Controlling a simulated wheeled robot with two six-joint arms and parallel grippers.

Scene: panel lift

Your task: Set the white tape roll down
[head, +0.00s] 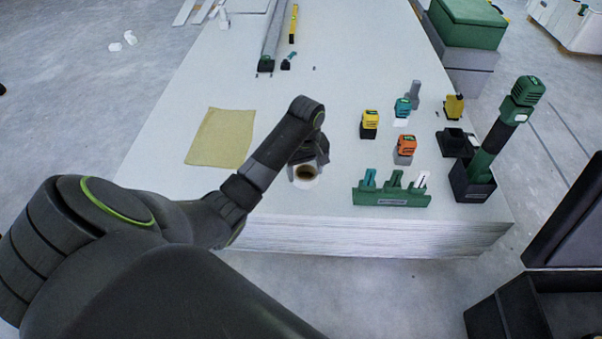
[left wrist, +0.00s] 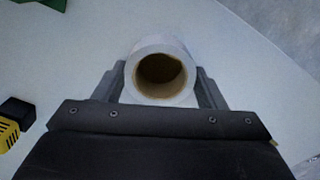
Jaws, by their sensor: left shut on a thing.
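The white tape roll (head: 306,173) is in my left gripper (head: 308,160), near the front edge of the stack of white panels (head: 330,232). In the left wrist view the roll (left wrist: 161,98) sits between the two fingers of my left gripper (left wrist: 160,92), its brown hollow core facing the camera. The fingers are shut on its sides. Whether the roll touches the panel top or hangs just above it, I cannot tell. My right gripper is not in view.
A tan sheet (head: 221,138) lies left of my left gripper. To the right stand a green rack (head: 391,196), yellow (head: 370,124) and orange (head: 405,149) tape measures, and a black holder (head: 470,184) with a green tool. The panel top between sheet and rack is mostly clear.

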